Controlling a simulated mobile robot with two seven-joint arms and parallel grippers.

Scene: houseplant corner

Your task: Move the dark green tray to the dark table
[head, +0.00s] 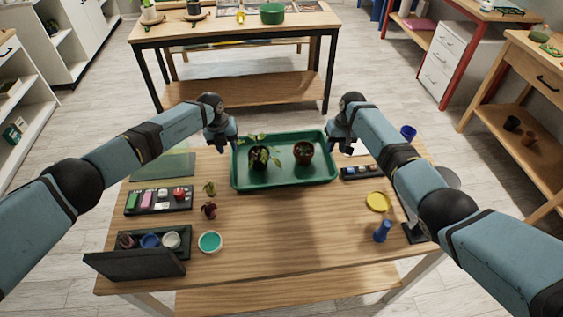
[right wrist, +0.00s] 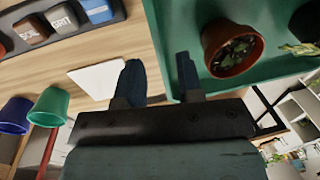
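The dark green tray (head: 285,184) lies at the far side of the near wooden table, with two potted plants (head: 304,153) (head: 259,158) upright in it. It also shows in the right wrist view (right wrist: 180,22). My left gripper (head: 229,146) is at the tray's left rim; its fingers are too small to judge. My right gripper (head: 338,143) is at the right rim. In the right wrist view my right gripper (right wrist: 158,72) is open, one finger over the tray's inside and one outside. A table with dark legs (head: 170,33) stands beyond; no plainly dark tabletop shows.
The near table (head: 280,240) has free wood at its front middle. A black box with cups (head: 135,264), a block holder (head: 158,199), a teal dish (head: 210,242) and a yellow dish (head: 378,201) lie around it. Floor (head: 210,70) separates the tables. Pots and tools occupy the far tabletop.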

